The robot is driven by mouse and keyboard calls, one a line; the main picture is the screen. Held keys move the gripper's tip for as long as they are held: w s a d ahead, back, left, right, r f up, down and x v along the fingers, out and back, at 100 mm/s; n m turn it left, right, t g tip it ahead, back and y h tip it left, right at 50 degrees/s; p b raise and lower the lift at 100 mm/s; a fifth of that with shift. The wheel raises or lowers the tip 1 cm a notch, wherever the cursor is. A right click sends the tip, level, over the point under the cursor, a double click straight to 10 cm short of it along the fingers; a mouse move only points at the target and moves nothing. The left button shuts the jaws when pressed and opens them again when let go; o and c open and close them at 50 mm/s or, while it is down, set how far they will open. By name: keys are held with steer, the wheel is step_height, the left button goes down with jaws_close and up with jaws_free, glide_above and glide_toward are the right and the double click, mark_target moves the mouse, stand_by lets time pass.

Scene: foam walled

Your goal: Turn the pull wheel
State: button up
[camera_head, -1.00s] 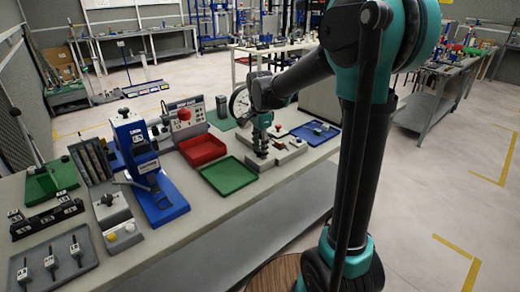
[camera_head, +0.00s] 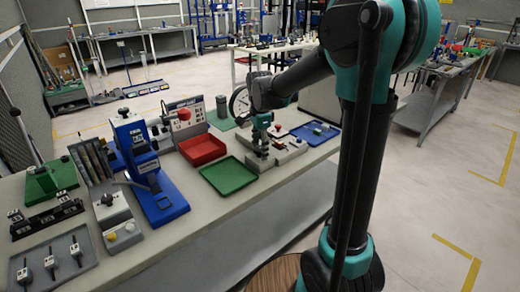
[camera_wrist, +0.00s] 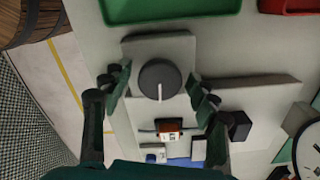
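A dark round knob-like wheel (camera_wrist: 160,79) with a white line on its face sits on a grey fixture (camera_wrist: 178,47) in the wrist view. It is the only wheel near my fingers; I take it as the pull wheel. My gripper (camera_wrist: 161,92) is open, with one finger on each side of the wheel and visible gaps between. In the head view my gripper (camera_head: 262,128) reaches down over the fixture (camera_head: 287,151), and the wheel is hidden behind it or too small to make out.
A green tray (camera_head: 228,176) and a red bin (camera_head: 202,149) stand left of the fixture. A blue tray (camera_head: 315,133) lies to its right. A dark block (camera_wrist: 239,126) and a white dial (camera_wrist: 308,151) are right of my gripper. A blue press (camera_head: 150,180) stands farther left.

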mark_target(260, 148)
step_height(260, 148, up, 12)
stand_by(0.8)
steer(key=shift+f, duration=0.1)
steer(key=s+d+f+n, duration=0.2)
steer(key=f, duration=0.1)
steer(key=s+d+f+n+t, duration=0.1)
steer(key=s+d+f+n, duration=0.1)
steer(key=s+d+f, duration=0.1)
steer(key=s+d+f+n+t, duration=0.1)
steer(key=s+d+f+n, duration=0.1)
steer(key=f, duration=0.2)
steer(key=shift+s+d+f, duration=0.15)
steer(key=shift+s+f, duration=0.1)
steer(key=shift+s, duration=0.15)
steer(key=s+d+f+n+t, duration=0.1)
steer(key=s+d+f+n, duration=0.1)
steer(key=s+f+n, duration=0.2)
steer(key=s+d+f+n+t, duration=0.1)
steer(key=s+d+f+n, duration=0.2)
steer(key=s+f, duration=0.5)
steer(key=shift+s+d+n, duration=0.35)
steer(key=shift+s+n, duration=0.05)
steer(key=shift+n, duration=0.3)
steer(key=shift+r, duration=0.1)
